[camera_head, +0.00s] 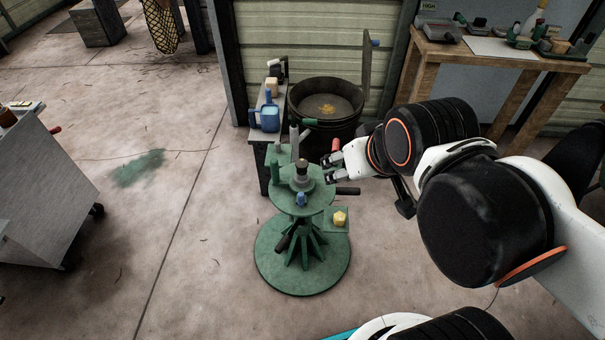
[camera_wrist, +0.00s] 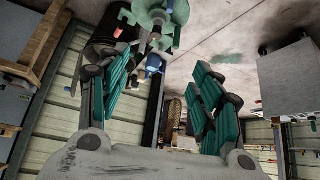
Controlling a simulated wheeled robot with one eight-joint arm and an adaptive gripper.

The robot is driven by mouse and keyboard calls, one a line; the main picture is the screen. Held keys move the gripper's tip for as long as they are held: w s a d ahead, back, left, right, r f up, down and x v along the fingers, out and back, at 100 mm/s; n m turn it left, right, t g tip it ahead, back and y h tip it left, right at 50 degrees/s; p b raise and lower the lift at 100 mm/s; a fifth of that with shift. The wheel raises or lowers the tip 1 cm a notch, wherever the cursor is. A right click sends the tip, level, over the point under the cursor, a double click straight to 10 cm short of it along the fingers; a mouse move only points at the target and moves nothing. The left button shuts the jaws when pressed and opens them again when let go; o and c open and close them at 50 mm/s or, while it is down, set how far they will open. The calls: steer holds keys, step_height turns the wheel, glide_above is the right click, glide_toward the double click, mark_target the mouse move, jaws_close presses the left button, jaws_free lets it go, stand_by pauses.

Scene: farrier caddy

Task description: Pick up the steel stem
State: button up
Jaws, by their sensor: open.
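A green round caddy stand (camera_head: 268,262) stands on the floor at the middle of the head view. A short grey steel stem with a dark top (camera_head: 302,172) stands upright at the middle of its upper plate. A taller grey post (camera_head: 294,142) rises behind it, so which one is the task's stem is not certain. My gripper (camera_head: 330,168) is open and empty, just right of the short stem and apart from it. In the wrist view my gripper (camera_wrist: 163,65) shows spread teal fingers with nothing between them; the green caddy plate (camera_wrist: 150,18) is at the top edge.
A small bench with a blue jug (camera_head: 269,117) and a dark round tub (camera_head: 326,84) stand behind the caddy. A yellow piece (camera_head: 339,218) sits on a lower green shelf. A wooden workbench (camera_head: 500,58) is at the back right, a grey cabinet (camera_head: 42,190) at the left.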

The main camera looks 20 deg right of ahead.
steer(key=n+g+p, duration=0.2)
steer(key=g+p, duration=0.4)
steer(key=g, duration=0.1)
glide_above(302, 163)
step_height(302, 163, down, 25)
steer(key=shift+d+f, duration=0.1)
steer(key=shift+f, duration=0.05)
step_height(302, 163, down, 9)
steer(key=b, duration=0.3)
steer(key=shift+f, duration=0.15)
step_height(302, 163, down, 5)
steer(key=b, duration=0.3)
steer(key=shift+f, duration=0.1)
jaws_close()
